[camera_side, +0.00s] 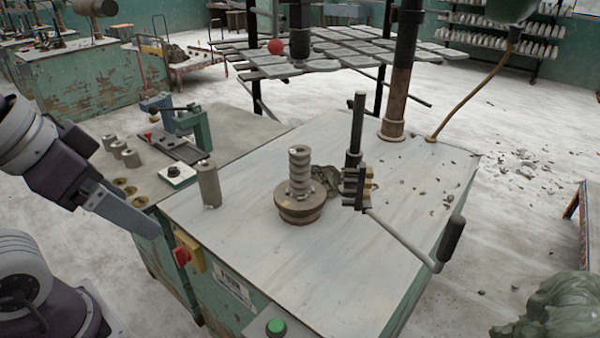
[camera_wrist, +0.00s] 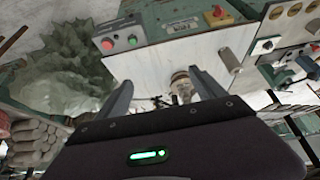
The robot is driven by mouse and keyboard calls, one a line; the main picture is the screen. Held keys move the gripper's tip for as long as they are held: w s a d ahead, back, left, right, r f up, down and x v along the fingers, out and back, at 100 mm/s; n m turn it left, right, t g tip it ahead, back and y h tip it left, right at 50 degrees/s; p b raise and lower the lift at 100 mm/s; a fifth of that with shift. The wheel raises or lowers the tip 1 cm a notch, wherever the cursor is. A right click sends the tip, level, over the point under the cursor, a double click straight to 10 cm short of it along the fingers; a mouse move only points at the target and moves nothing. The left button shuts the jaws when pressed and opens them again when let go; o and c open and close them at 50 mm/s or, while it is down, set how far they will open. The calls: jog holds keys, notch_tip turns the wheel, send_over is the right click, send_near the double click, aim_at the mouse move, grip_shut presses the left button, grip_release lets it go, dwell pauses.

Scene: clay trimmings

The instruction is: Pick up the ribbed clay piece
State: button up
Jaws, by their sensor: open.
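The ribbed clay piece (camera_side: 299,168) stands upright on a round brown base (camera_side: 300,208) on the pale tabletop in the side view. It shows between and beyond my fingers in the wrist view (camera_wrist: 181,86), where its lower part is partly hidden. My gripper (camera_side: 148,226) is at the left of the side view, off the table's left edge and well apart from the piece. Its two fingers are spread in the wrist view (camera_wrist: 162,88), with nothing held between them.
A smooth grey cylinder (camera_side: 208,185) stands left of the ribbed piece. A dark clay lump (camera_side: 326,179) lies just behind it. A black post with a crank handle (camera_side: 405,240) stands to its right. Crumbs lie at the right edge. The tabletop's front is clear.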

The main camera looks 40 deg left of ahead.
notch_tip(320, 180, up, 6)
jog(key=f, duration=0.1)
jog(key=n+t+y, duration=0.2)
jog(key=t+y, duration=0.1)
jog(key=t, duration=0.9)
send_over(296, 166)
jog(key=f, duration=1.6)
jog(key=s+f, duration=0.1)
jog(key=f, duration=0.6)
jog(key=shift+d, duration=0.15)
jog(key=w, duration=0.2)
jog(key=w+a, duration=0.1)
jog(key=w, duration=0.3)
jog(key=shift+w+a, duration=0.4)
grip_shut()
